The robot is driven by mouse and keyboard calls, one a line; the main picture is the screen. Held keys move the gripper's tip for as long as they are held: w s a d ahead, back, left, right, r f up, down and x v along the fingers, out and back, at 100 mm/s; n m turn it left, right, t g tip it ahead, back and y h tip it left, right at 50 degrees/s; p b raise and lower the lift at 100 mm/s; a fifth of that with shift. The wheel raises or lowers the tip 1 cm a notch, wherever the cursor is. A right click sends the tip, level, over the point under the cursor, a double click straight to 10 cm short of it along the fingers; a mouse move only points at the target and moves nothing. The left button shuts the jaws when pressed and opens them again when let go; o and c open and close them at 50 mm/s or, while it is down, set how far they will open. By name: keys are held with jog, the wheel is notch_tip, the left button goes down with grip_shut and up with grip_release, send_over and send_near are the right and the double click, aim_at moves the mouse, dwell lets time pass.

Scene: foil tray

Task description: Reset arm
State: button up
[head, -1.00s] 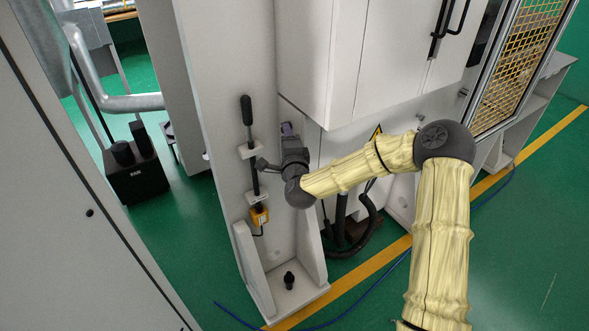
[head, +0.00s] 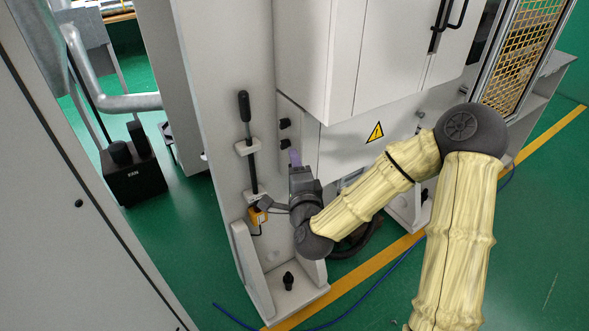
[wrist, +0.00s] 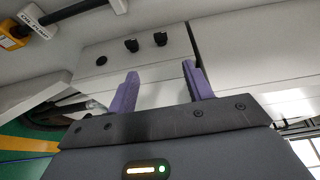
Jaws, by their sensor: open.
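My gripper (wrist: 160,92) is open and empty in the wrist view, its two purple fingers apart. In the head view my gripper (head: 295,159) points up in front of the grey machine column, just below two small black knobs (head: 285,136). The same black knobs show beyond the fingers in the wrist view (wrist: 146,42), on a pale panel. My arm, in a yellow cover, reaches in from the right.
A white cabinet (head: 370,60) overhangs above right. A black pump unit (head: 133,170) stands at left. Green floor is open at lower right.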

jog(key=shift+a, duration=0.1)
dwell(0.3)
jog(key=s+d+f+n+g+p, duration=0.45)
jog(key=n+g, duration=0.35)
jog(key=n, duration=0.4)
jog(key=s+d+r+n+g+h+p, duration=0.1)
jog(key=s+d+r+g+h+p, duration=0.1)
jog(key=s+d, duration=0.4)
jog(key=s+d+r+n+g+h+p, duration=0.1)
jog(key=s+d+r+g, duration=0.3)
jog(key=s, duration=0.4)
jog(key=shift+s+d+r+n+g+h+p, duration=0.4)
jog(key=shift+d+r+n+p, duration=0.35)
jog(key=shift+d, duration=0.45)
jog(key=shift+f, duration=0.1)
